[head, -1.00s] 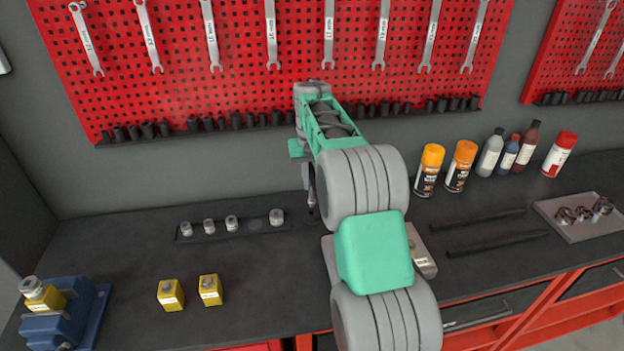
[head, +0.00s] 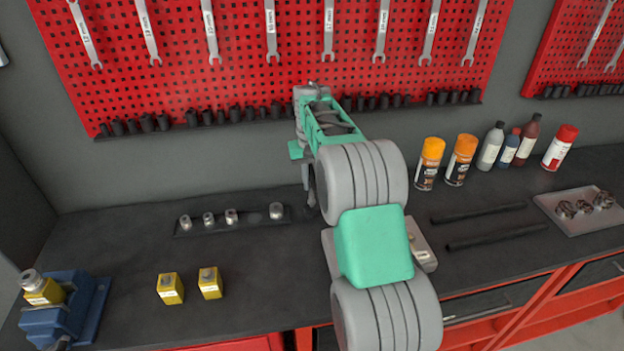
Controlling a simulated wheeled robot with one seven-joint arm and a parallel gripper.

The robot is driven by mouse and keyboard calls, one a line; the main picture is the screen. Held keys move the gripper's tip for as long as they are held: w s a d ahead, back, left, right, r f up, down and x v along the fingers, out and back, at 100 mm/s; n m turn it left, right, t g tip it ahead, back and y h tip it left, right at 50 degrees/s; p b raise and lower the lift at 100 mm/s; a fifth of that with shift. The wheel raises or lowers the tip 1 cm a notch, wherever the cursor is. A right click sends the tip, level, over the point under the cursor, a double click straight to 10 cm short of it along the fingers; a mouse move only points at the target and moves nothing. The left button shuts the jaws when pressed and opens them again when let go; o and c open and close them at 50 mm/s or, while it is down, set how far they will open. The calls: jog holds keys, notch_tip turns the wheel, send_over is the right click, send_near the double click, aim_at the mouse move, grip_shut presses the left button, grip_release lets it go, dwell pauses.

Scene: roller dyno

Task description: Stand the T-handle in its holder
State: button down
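My arm covers the middle of the head view. My gripper (head: 310,196) is mostly hidden behind the arm's rounded grey link, low near the back of the bench. Its fingers do not show clearly, so I cannot tell whether it is open or shut, or whether it holds anything. I cannot make out the T-handle in this view. A grey block with a pale label (head: 425,259) shows partly behind my arm. It may be the holder, but most of it is hidden.
A dark strip with several metal fittings (head: 185,232) lies left of my gripper. Two yellow blocks (head: 171,289) (head: 210,283) and a blue vise (head: 62,316) stand front left. Spray cans (head: 430,164), bottles, dark bars (head: 497,236) and a grey tray (head: 565,228) are right. A red pegboard (head: 180,90) rises behind.

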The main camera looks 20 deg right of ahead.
aim_at(311, 172)
jog(key=shift+f+b, duration=0.35)
jog(key=shift+f, duration=0.4)
grip_release()
dwell(1.1)
dwell(0.3)
jog(key=shift+r+p, duration=2.9)
jog(key=shift+r, duration=0.6)
